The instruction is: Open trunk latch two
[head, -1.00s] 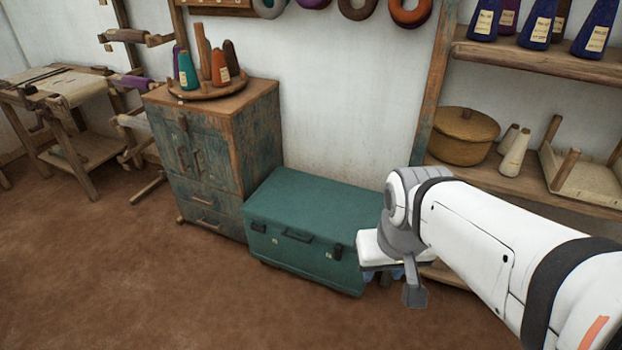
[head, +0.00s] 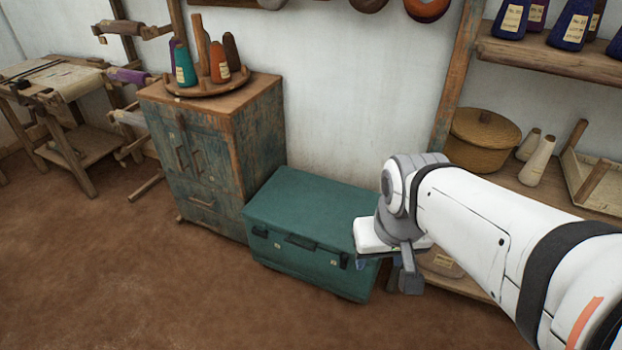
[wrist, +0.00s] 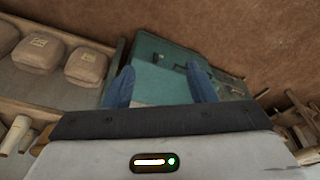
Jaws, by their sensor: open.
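The green trunk (head: 310,212) stands closed on the floor, against the wall. Two dark latches show on its front: a left latch (head: 260,232) and a right latch (head: 344,261). A dark handle (head: 300,242) lies between them. No mark tells which is latch two. My gripper (wrist: 160,82) is open and empty in the wrist view, its two blue fingers spread with the trunk (wrist: 165,55) beyond them. In the head view my wrist hides the trunk's right end, and the fingers are mostly hidden beside the right latch.
A worn wooden cabinet (head: 205,155) stands close left of the trunk. A shelf rack with a lidded basket (head: 482,140) and cones is at the right, with tan bundles (wrist: 85,67) on its low board. Open brown floor (head: 150,290) lies in front.

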